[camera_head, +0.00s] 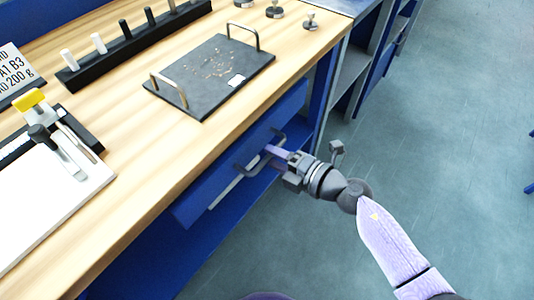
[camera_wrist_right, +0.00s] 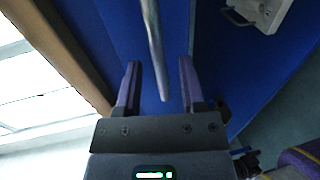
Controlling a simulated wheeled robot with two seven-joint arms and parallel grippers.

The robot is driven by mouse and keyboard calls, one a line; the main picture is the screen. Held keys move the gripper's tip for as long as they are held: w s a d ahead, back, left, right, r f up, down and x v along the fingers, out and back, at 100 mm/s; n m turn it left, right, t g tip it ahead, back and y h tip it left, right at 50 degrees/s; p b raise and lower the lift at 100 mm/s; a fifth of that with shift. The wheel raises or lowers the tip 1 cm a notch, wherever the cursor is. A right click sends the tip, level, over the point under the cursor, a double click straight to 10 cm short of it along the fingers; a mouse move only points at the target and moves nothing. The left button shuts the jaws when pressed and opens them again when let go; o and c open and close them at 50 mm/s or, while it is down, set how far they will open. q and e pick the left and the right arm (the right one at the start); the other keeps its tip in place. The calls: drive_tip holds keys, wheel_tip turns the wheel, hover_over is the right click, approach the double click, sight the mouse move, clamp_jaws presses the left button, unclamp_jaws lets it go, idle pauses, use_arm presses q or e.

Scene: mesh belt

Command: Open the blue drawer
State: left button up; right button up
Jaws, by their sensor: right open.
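The blue drawer (camera_head: 210,189) sits under the front edge of the wooden worktop, and its blue front fills much of the right wrist view (camera_wrist_right: 90,25). A grey bar handle (camera_head: 243,167) stands out from it; the bar also shows in the wrist view (camera_wrist_right: 154,45). My right gripper (camera_head: 272,151) is at the handle. In the wrist view its two purple fingers (camera_wrist_right: 160,75) are apart, with the bar's end appearing between them. I cannot tell whether they touch it. My left gripper is not in view.
The worktop (camera_head: 130,140) overhangs just above the drawer. On it are a dark plate with two handles (camera_head: 212,78), a black rack of pegs (camera_head: 130,45) and a white board with a clamp (camera_head: 50,190). The grey floor (camera_head: 430,130) to the right is clear.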

drive_tip(key=shift+x, duration=0.95)
clamp_jaws()
idle(0.7)
